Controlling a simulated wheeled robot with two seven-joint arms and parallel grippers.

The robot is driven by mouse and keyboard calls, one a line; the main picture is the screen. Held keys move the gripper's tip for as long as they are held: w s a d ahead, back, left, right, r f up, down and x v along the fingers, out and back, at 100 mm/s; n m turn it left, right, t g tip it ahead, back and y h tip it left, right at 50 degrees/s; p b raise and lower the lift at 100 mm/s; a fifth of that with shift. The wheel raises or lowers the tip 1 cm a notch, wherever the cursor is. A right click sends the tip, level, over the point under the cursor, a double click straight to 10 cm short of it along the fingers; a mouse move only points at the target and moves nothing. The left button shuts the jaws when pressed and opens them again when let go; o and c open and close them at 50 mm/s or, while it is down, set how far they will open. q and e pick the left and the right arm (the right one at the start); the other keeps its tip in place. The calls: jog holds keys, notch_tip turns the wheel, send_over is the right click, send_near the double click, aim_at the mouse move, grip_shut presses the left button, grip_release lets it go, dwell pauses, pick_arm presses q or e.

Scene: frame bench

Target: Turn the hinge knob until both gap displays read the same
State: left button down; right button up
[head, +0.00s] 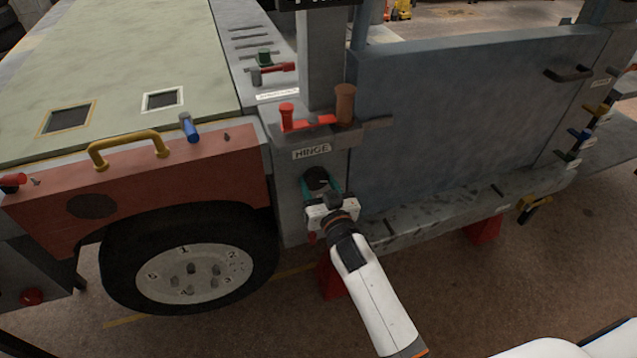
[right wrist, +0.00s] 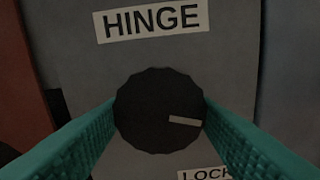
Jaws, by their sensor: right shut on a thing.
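The hinge knob (right wrist: 150,105) is round and black with a notched rim, below a HINGE label (right wrist: 156,20). Its pale pointer mark points right and very slightly down in the right wrist view. My right gripper (right wrist: 160,108) has its teal fingers on the knob's left and right sides, shut on it. In the head view the right gripper (head: 320,190) reaches the knob on the grey post, under the HINGE label (head: 312,152). Two dark framed panels, one yellow-framed (head: 68,118) and one white-framed (head: 162,99), lie on the green hood; I can read no figures on them. My left gripper is not in view.
A partly cut-off LOCK label (right wrist: 205,174) sits below the knob. A red lever (head: 310,122) and a brown grip (head: 345,103) stand above the HINGE label. A blue-grey door panel (head: 460,110) is at right, a wheel (head: 190,270) at lower left.

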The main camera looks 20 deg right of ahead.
jog(key=m+p, duration=0.1)
jog(key=m, duration=0.3)
jog(key=shift+r+p, duration=0.1)
jog(key=shift+p, duration=0.3)
jog(key=shift+m+p, duration=0.5)
jog(key=shift+m, duration=0.6)
jog(key=o, duration=1)
jog(key=shift+c, duration=0.2)
jog(key=s, duration=1.2)
jog(key=shift+d+b, duration=0.15)
jog(key=shift+b, duration=0.15)
